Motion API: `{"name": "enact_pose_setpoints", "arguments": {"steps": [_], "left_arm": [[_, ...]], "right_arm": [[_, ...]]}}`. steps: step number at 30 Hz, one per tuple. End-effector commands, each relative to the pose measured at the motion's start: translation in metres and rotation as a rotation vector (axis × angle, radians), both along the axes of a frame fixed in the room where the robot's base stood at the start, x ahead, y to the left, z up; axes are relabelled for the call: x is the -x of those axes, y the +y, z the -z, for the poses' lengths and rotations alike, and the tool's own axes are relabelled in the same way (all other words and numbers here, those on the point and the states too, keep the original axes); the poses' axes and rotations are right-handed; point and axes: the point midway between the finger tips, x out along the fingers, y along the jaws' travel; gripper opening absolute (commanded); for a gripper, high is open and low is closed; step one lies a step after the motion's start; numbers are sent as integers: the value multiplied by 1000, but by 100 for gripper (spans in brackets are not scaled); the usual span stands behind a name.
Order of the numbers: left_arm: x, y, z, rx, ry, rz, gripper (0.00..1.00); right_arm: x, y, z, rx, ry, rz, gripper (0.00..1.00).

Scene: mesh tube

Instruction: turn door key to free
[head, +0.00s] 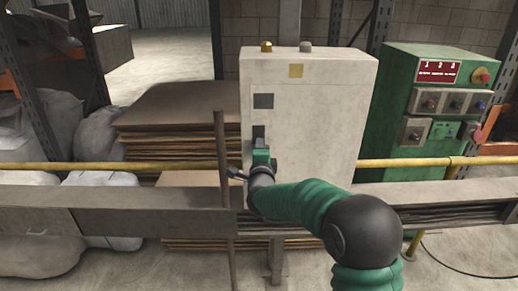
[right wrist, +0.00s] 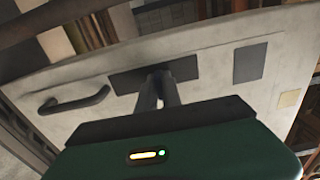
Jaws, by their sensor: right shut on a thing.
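The beige cabinet (head: 315,120) stands in front of me with its door facing me. A dark lock plate (head: 258,132) is on the door; in the right wrist view the plate (right wrist: 190,68) lies flat behind my fingertips. My right gripper (head: 261,150) reaches the plate. In the right wrist view its two fingers (right wrist: 160,78) are close together, pointing at the plate's middle, shut on the door key. The key is almost wholly hidden between the fingertips. The door looks closed. My left gripper is in neither view.
A dark door handle (right wrist: 75,101) sits beside the plate in the right wrist view. A yellow rail (head: 400,163) and a grey beam (head: 130,222) cross the scene. A green control box (head: 400,80) stands right, stacked cardboard (head: 175,125) left.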

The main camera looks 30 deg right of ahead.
Motion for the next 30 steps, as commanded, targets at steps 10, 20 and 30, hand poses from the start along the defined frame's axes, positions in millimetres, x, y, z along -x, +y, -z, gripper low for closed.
{"name": "enact_pose_setpoints", "arguments": {"steps": [10, 20, 30], "left_arm": [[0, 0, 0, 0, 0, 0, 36], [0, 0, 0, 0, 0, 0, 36], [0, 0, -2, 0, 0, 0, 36]], "right_arm": [[1, -1, 3, -3, 4, 3, 31], [4, 2, 0, -1, 1, 1, 31], [77, 46, 1, 1, 2, -1, 31]]}}
